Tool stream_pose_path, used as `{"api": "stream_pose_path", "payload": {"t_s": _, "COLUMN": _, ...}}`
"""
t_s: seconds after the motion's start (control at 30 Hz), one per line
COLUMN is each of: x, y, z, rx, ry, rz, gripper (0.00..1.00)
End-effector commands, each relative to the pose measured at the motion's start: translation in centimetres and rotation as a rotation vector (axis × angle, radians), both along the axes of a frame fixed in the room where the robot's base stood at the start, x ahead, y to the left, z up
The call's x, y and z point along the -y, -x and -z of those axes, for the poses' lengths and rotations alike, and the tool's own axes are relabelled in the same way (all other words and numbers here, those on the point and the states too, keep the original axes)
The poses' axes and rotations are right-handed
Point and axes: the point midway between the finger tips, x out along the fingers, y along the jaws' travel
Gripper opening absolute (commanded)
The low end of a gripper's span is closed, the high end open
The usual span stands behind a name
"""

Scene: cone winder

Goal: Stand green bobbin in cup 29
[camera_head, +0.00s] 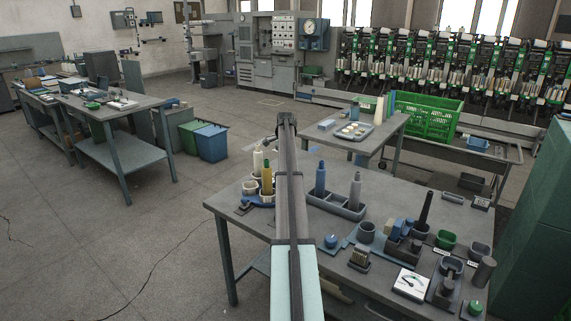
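A slim green upright piece (391,103) stands on the middle table beside a cream one; it may be the green bobbin, but it is too small to be sure. A short green cup (446,240) stands on the near table. Other near-table cups are a dark grey cup (366,232), a grey cup (480,250) and a white cup (267,198) under a yellow bobbin (267,177). Small labels sit by some cups; I cannot read a 29. My arm reaches away up the middle of the picture. The fingers of my gripper do not show, and I cannot see whether it holds anything.
A green crate (425,118) stands behind the middle table. A teal cabinet (535,220) bounds the right. Left floor is open.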

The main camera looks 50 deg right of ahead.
Motion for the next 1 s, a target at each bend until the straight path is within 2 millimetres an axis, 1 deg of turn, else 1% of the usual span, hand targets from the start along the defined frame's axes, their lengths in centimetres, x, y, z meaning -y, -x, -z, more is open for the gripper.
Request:
{"api": "stream_pose_path", "payload": {"t_s": 0.4, "x": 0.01, "y": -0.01, "z": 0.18, "rx": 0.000, "ry": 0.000, "rz": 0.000, "gripper": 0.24}}
{"api": "stream_pose_path", "payload": {"t_s": 0.43, "x": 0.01, "y": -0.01, "z": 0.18, "rx": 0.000, "ry": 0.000, "rz": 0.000, "gripper": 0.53}}
{"api": "stream_pose_path", "payload": {"t_s": 0.7, "x": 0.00, "y": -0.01, "z": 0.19, "rx": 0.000, "ry": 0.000, "rz": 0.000, "gripper": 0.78}}
{"api": "stream_pose_path", "payload": {"t_s": 0.73, "x": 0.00, "y": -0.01, "z": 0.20, "rx": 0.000, "ry": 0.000, "rz": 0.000, "gripper": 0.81}}
{"api": "stream_pose_path", "payload": {"t_s": 1.0, "x": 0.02, "y": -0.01, "z": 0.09, "rx": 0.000, "ry": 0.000, "rz": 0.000, "gripper": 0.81}}
